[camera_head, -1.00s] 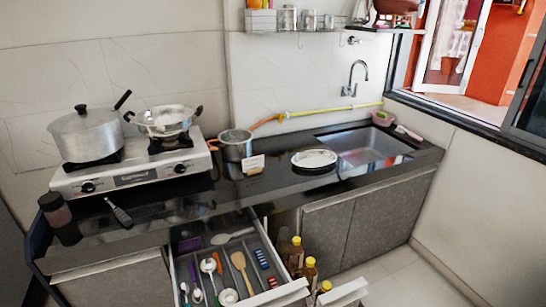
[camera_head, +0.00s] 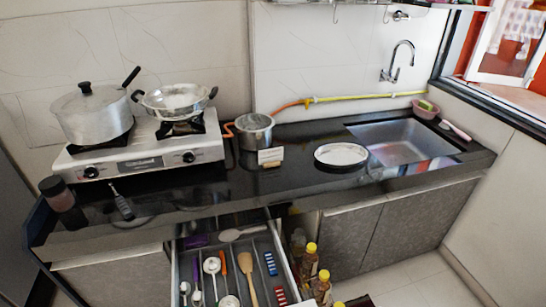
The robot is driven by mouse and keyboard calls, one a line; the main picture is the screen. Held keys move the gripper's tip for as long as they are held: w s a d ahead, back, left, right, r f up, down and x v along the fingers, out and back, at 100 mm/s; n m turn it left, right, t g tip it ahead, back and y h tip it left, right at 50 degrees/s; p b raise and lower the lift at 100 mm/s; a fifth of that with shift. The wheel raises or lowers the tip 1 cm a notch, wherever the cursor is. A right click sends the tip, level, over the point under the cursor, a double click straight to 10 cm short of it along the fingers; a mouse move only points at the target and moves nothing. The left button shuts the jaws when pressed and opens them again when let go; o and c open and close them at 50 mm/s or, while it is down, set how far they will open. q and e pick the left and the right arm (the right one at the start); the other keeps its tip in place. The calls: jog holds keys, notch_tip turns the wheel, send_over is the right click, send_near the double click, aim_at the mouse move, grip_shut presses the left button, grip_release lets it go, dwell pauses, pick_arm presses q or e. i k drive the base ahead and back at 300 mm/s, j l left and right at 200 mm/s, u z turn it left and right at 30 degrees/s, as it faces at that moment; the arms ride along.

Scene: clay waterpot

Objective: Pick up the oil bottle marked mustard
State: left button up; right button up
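Several oil bottles with yellow caps stand in a low pull-out to the right of the open cutlery drawer. One bottle (camera_head: 309,262) is at the back, one bottle (camera_head: 322,288) is nearer, and only the yellow cap of another (camera_head: 338,305) shows at the bottom edge. Their contents look brown. The labels are too small to read, so I cannot tell which is marked mustard. Neither of my grippers shows in the head view.
The cutlery drawer (camera_head: 292,277) stands open below the black counter (camera_head: 215,192). A stove (camera_head: 150,150) carries a lidded pot (camera_head: 92,115) and a pan (camera_head: 174,100). A small pot (camera_head: 254,131), a plate (camera_head: 341,155) and a sink (camera_head: 405,142) are further right. Floor shows at lower right.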

aim_at(309, 258)
jog(key=u, duration=1.25)
jog(key=k+l+u, duration=0.1)
jog(key=u, duration=0.3)
jog(key=k+u, duration=0.55)
jog(key=u, duration=0.3)
jog(key=k+l+u, duration=0.1)
jog(key=u, duration=0.4)
jog(key=k+u, duration=0.25)
jog(key=u, duration=0.25)
jog(key=k+j+u, duration=0.1)
jog(key=u, duration=0.4)
jog(key=k+l+u, duration=0.1)
jog(key=k+u, duration=0.8)
jog(key=k, duration=1.15)
jog(key=k+z, duration=0.4)
jog(key=k+l+z, duration=0.15)
jog(key=k+z, duration=0.25)
jog(key=z, duration=1.1)
